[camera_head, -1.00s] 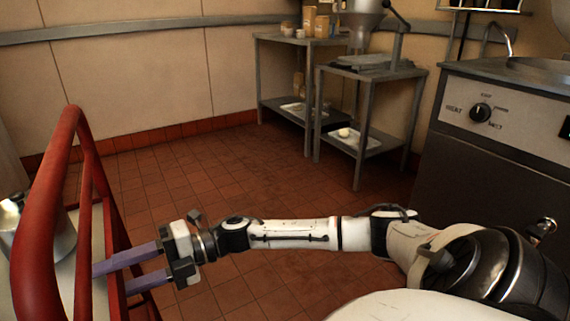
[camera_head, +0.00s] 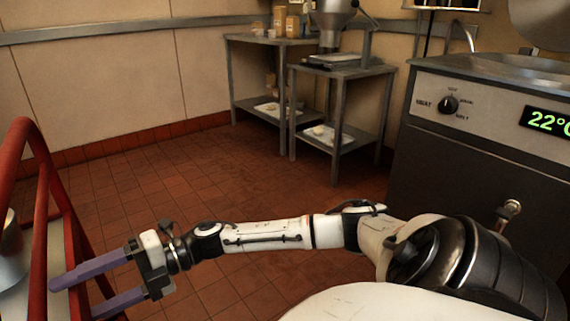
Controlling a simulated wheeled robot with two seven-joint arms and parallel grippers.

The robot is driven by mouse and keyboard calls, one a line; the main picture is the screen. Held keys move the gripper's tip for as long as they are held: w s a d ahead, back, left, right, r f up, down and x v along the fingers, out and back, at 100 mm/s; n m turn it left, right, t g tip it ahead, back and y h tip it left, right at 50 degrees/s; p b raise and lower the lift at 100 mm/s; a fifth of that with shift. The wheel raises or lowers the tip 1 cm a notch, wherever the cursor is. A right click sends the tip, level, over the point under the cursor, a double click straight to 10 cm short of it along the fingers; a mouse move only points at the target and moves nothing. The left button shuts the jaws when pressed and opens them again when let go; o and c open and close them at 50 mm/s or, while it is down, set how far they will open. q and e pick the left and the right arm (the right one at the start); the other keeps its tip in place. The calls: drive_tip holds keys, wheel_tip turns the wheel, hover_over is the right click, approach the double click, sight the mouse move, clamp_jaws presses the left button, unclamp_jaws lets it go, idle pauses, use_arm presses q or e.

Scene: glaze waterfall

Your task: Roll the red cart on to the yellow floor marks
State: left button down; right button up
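The red cart (camera_head: 38,245) stands at the left edge, with only part of its red tube frame and pale deck in view. My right gripper (camera_head: 73,298) reaches in from the right, low at the cart's near side. Its two purple fingers are apart, and they overlap the cart's red tubes in the picture. I cannot tell whether they stand around a tube or touch it. My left gripper is out of view. No yellow floor marks show in this view.
A metal pot (camera_head: 10,262) shows at the cart's left. Two grey metal tables (camera_head: 342,72) stand by the back wall. A dark heated unit (camera_head: 470,150) with a dial and a 22° display stands at right. The red tiled floor (camera_head: 190,175) between is clear.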

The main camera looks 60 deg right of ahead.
drive_tip(key=shift+r, duration=0.1)
drive_tip(key=shift+s+d, duration=0.1)
drive_tip(key=shift+d, duration=0.1)
drive_tip(key=v, duration=1.1)
drive_tip(key=shift+d, duration=0.3)
drive_tip(key=shift+s, duration=0.1)
